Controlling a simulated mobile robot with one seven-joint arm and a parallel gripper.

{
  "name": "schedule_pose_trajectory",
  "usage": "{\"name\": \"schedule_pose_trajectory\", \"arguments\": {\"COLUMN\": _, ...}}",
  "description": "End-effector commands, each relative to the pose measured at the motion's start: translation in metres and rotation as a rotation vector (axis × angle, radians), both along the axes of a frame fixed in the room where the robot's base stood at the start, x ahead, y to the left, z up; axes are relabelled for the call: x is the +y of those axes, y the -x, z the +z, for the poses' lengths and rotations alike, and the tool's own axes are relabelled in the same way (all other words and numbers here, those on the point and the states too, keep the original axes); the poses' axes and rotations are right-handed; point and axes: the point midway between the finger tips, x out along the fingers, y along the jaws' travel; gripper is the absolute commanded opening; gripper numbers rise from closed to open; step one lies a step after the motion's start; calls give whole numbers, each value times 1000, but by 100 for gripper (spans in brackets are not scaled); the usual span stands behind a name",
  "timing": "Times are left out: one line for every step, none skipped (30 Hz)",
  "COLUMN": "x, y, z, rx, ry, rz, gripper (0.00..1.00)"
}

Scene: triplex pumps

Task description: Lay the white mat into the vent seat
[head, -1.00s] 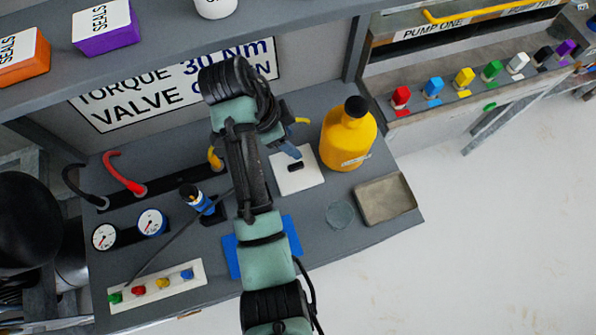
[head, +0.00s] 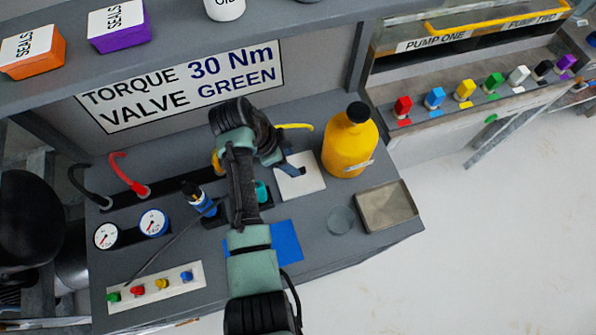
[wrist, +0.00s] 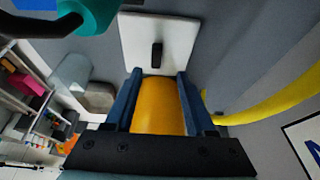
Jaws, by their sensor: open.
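The white mat (head: 299,183) is a flat white square on the grey bench, left of the yellow bottle. In the wrist view the mat (wrist: 139,43) shows at the top, with a small black upright piece (wrist: 157,56) on it. My gripper (head: 298,168) is over the mat's back part. In the wrist view my gripper (wrist: 157,73) is open, its two blue fingers apart with nothing held, and the black piece lies just beyond the fingertips. I cannot tell which part of the bench is the vent seat.
The yellow bottle (head: 350,142) stands close right of my gripper and shows between its fingers in the wrist view. A metal tray (head: 387,207), glass disc (head: 341,220), blue mat (head: 287,241) and teal piece (head: 262,191) lie nearby. A yellow hose (head: 295,126) arches behind.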

Motion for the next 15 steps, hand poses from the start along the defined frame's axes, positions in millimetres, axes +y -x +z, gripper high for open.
{"name": "schedule_pose_trajectory", "arguments": {"x": -2, "y": 2, "z": -6, "rx": 6, "ry": 1, "rz": -1, "gripper": 55}}
{"name": "schedule_pose_trajectory", "arguments": {"x": -3, "y": 3, "z": -10, "rx": 6, "ry": 1, "rz": -1, "gripper": 55}}
{"name": "schedule_pose_trajectory", "arguments": {"x": -5, "y": 5, "z": -17, "rx": 7, "ry": 1, "rz": -1, "gripper": 55}}
{"name": "schedule_pose_trajectory", "arguments": {"x": -6, "y": 5, "z": -21, "rx": 8, "ry": 1, "rz": 0, "gripper": 55}}
{"name": "schedule_pose_trajectory", "arguments": {"x": -7, "y": 6, "z": -26, "rx": 8, "ry": 1, "rz": 0, "gripper": 55}}
{"name": "schedule_pose_trajectory", "arguments": {"x": -9, "y": 4, "z": -32, "rx": 5, "ry": 1, "rz": -1, "gripper": 55}}
{"name": "schedule_pose_trajectory", "arguments": {"x": -11, "y": 4, "z": -35, "rx": 4, "ry": 1, "rz": -2, "gripper": 55}}
{"name": "schedule_pose_trajectory", "arguments": {"x": -12, "y": 3, "z": -38, "rx": 4, "ry": 1, "rz": -2, "gripper": 55}}
{"name": "schedule_pose_trajectory", "arguments": {"x": -13, "y": 2, "z": -41, "rx": 2, "ry": 1, "rz": -2, "gripper": 55}}
{"name": "schedule_pose_trajectory", "arguments": {"x": -14, "y": 2, "z": -43, "rx": 2, "ry": 1, "rz": -2, "gripper": 55}}
{"name": "schedule_pose_trajectory", "arguments": {"x": -14, "y": 2, "z": -44, "rx": 2, "ry": 1, "rz": -2, "gripper": 55}}
{"name": "schedule_pose_trajectory", "arguments": {"x": -15, "y": 2, "z": -45, "rx": 1, "ry": 0, "rz": -2, "gripper": 55}}
{"name": "schedule_pose_trajectory", "arguments": {"x": -15, "y": 1, "z": -46, "rx": 1, "ry": 0, "rz": -2, "gripper": 55}}
{"name": "schedule_pose_trajectory", "arguments": {"x": -15, "y": 1, "z": -46, "rx": 1, "ry": 0, "rz": -1, "gripper": 55}}
{"name": "schedule_pose_trajectory", "arguments": {"x": -15, "y": 1, "z": -46, "rx": 1, "ry": 0, "rz": -1, "gripper": 55}}
